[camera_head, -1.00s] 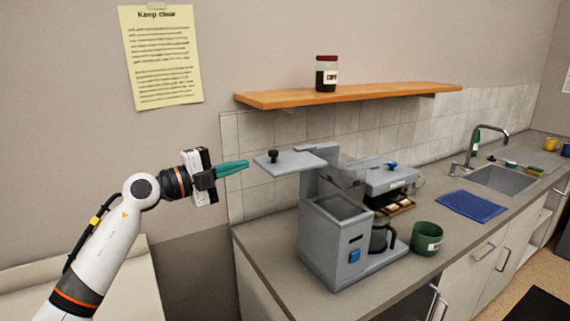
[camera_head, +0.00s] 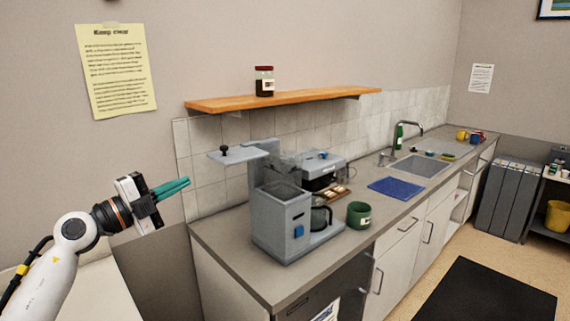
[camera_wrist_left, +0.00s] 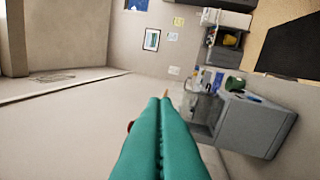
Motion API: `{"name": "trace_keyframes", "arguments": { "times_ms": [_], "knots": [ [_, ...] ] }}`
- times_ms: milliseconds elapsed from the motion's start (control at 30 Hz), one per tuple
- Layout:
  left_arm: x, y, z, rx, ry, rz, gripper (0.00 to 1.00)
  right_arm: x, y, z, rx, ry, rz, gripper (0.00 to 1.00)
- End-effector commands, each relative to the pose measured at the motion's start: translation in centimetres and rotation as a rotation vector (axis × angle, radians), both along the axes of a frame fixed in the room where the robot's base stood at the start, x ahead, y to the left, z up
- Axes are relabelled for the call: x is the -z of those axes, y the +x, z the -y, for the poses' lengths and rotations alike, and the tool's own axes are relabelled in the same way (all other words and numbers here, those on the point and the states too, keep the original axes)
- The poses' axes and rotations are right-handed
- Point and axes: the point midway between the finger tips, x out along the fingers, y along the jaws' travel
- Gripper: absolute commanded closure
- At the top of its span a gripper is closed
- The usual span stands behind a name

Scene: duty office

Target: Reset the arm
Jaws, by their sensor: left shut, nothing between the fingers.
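My left gripper (camera_head: 172,188) has teal fingers and points right, raised in the air at the left of the head view. It is shut and empty, left of the counter's near end and apart from the coffee machine. In the left wrist view its two fingers (camera_wrist_left: 162,135) lie together along the middle. My left arm (camera_head: 60,262) is a white arm with black and orange bands, reaching up from the lower left. My right gripper is not in view.
A grey coffee machine (camera_head: 281,222) with its lid raised stands on the counter (camera_head: 222,254). A green mug (camera_head: 359,214) and blue cloth (camera_head: 396,187) lie to its right. A wooden shelf (camera_head: 215,104) with a jar (camera_head: 264,82) hangs above. Open floor lies at right, with a dark mat (camera_head: 480,295).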

Motion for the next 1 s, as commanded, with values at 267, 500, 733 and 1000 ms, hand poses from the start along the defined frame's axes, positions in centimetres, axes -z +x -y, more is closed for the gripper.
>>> {"name": "trace_keyframes", "arguments": {
  "times_ms": [267, 500, 733, 1000],
  "knots": [
    [1.4, -1.5, 1.4, -0.032, -0.212, 0.049, 1.0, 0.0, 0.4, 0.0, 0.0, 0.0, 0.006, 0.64],
    [4.6, -3.6, 0.7, -0.179, -0.512, 0.026, 1.0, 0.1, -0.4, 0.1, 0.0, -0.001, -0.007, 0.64],
    [14.9, -7.8, -3.2, -0.579, -0.849, -0.249, 1.0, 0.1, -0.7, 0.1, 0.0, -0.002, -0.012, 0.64],
    [31.1, -19.0, -4.0, -1.054, -0.906, -0.875, 1.0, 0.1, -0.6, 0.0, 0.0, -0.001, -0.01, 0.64]
  ]
}}
